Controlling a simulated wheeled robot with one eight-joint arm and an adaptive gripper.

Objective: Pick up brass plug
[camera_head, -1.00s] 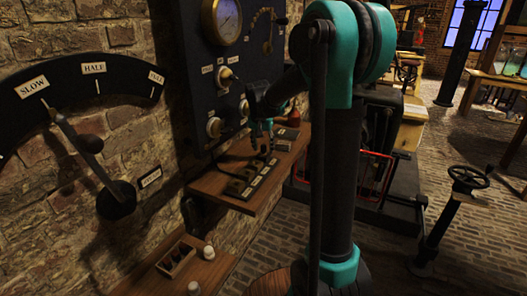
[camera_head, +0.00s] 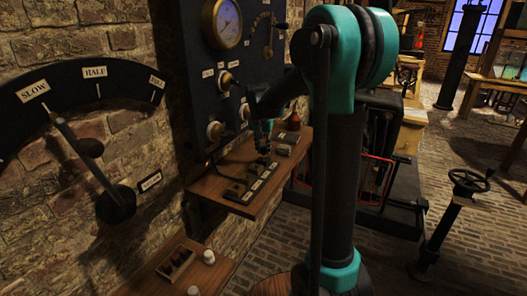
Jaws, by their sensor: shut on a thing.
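My gripper (camera_head: 263,146) is small and dark in the view, pointing down over the wooden wall shelf (camera_head: 222,205). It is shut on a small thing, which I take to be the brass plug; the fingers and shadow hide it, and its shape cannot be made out. Below the gripper, a dark block with pale labels and several square sockets (camera_head: 247,182) lies on the shelf. Whether the held plug touches the block cannot be told.
A dark panel (camera_head: 190,75) with a gauge (camera_head: 227,24) and knobs stands just behind the gripper. A reddish flask (camera_head: 293,121) stands at the shelf's far end. A lower shelf (camera_head: 222,268) holds a small box (camera_head: 175,262) and white-topped jars.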

